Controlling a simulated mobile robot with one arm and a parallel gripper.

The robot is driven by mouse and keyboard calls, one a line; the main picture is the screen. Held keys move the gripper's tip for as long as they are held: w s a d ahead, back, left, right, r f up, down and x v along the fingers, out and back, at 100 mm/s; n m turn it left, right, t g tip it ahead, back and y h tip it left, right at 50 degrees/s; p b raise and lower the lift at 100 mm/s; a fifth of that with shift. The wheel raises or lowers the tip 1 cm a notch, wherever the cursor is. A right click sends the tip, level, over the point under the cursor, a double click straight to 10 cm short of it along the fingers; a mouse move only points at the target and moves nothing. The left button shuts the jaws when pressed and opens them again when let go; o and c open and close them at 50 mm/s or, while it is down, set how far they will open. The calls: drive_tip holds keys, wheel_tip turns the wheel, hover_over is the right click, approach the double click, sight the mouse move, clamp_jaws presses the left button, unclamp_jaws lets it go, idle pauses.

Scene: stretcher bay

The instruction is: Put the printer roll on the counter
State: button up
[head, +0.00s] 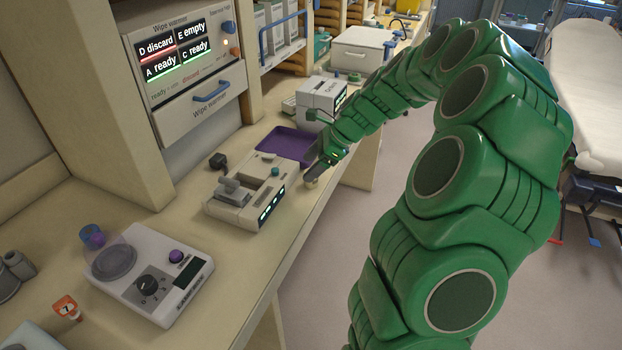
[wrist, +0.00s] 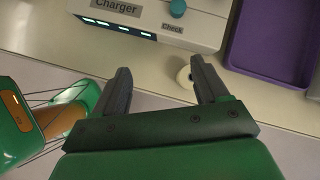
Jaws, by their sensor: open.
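A small cream-white roll (wrist: 184,76), which looks like the printer roll, is on the counter (wrist: 150,66) near its front edge in the wrist view. It is partly hidden by the right finger. My gripper (wrist: 160,68) is open, with the roll between its fingers but close to the right one. I cannot tell whether they touch. In the head view my gripper (head: 314,174) is low over the counter's front edge, right of the charger, and the roll cannot be made out clearly there.
The charger (head: 240,210) stands beside my gripper, and the purple tray (head: 285,144) lies just behind it. A white printer-like device (head: 318,98) is farther back. A scale-like device (head: 150,275) is at front left.

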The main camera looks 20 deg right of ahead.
drive_tip(key=d+f+m, duration=0.1)
drive_tip(key=w+d+f+m, duration=0.1)
drive_tip(key=d, duration=0.1)
drive_tip(key=w+d+m, duration=0.1)
drive_tip(key=shift+w+d+f+t, duration=0.25)
drive_tip(key=shift+d+f+t, duration=0.1)
drive_tip(key=shift+f+t, duration=0.05)
drive_tip(key=shift+x, duration=3.9)
drive_tip(key=shift+w+r, duration=0.1)
drive_tip(key=c, duration=1.2)
drive_tip(key=shift+o, duration=0.2)
drive_tip(key=shift+r, duration=0.1)
drive_tip(key=shift+r, duration=0.25)
wheel_tip(320, 180, up, 2)
drive_tip(key=shift+d+r, duration=0.1)
drive_tip(key=shift+r, duration=0.1)
drive_tip(key=s+a+r, duration=0.2)
drive_tip(key=s+r, duration=0.8)
drive_tip(key=s, duration=0.3)
drive_tip(key=shift+s+a, duration=0.3)
drive_tip(key=shift+s, duration=0.1)
